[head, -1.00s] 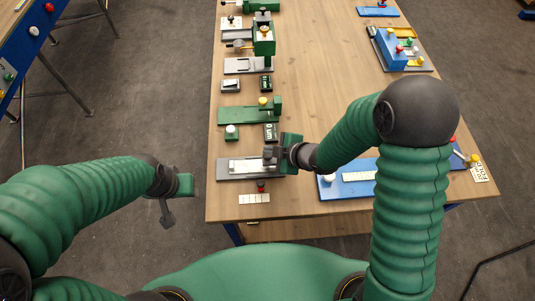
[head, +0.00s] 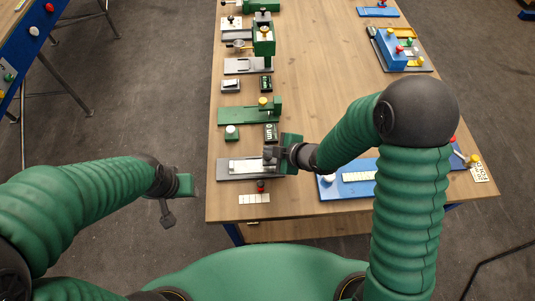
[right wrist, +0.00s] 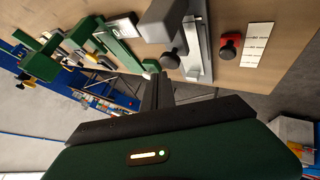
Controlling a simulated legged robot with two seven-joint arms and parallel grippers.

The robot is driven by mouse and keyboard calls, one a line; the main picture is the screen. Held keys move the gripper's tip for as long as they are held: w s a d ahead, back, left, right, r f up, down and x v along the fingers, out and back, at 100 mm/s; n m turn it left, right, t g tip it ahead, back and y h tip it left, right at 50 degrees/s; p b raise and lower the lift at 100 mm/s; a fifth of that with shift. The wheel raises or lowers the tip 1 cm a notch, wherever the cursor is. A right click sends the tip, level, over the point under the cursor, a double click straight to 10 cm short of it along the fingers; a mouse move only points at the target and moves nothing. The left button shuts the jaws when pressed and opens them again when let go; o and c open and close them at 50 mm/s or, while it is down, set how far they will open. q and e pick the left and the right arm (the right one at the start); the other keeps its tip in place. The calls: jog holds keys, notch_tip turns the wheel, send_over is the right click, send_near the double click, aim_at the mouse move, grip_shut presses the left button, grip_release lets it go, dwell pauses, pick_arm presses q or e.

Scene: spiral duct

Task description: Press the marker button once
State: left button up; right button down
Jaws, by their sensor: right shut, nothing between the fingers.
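The red piece (right wrist: 230,46) also shows in the right wrist view. No label tells me for certain which part is the marker button. A grey fixture with a pale strip (head: 236,167) lies just behind the red piece. My right gripper (head: 270,154) is shut and empty, over the right end of this fixture; I cannot tell if it touches. My left gripper (head: 172,205) hangs left of the table, its jaws unclear.
Green fixtures (head: 245,115), a white button on a green box (head: 232,132) and a dark display (head: 271,132) stand behind. A blue plate (head: 345,188) lies to the right of my right gripper. The middle of the table (head: 320,80) is bare wood.

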aim_at(270, 157)
dwell(0.4)
jog(key=shift+f+b, duration=0.35)
jog(key=shift+b, duration=0.05)
jog(key=shift+s+f+b, duration=0.1)
jog(key=shift+f+b, duration=0.6)
jog(key=shift+f, duration=0.15)
dwell(0.6)
jog(key=shift+r, duration=0.1)
jog(key=shift+r+p, duration=1.05)
jog(key=shift+r, duration=0.1)
notch_tip(270, 157, up, 5)
jog(key=p, duration=0.4)
jog(key=shift+r+p, duration=0.15)
jog(key=shift+p, duration=0.15)
jog(key=shift+d, duration=0.1)
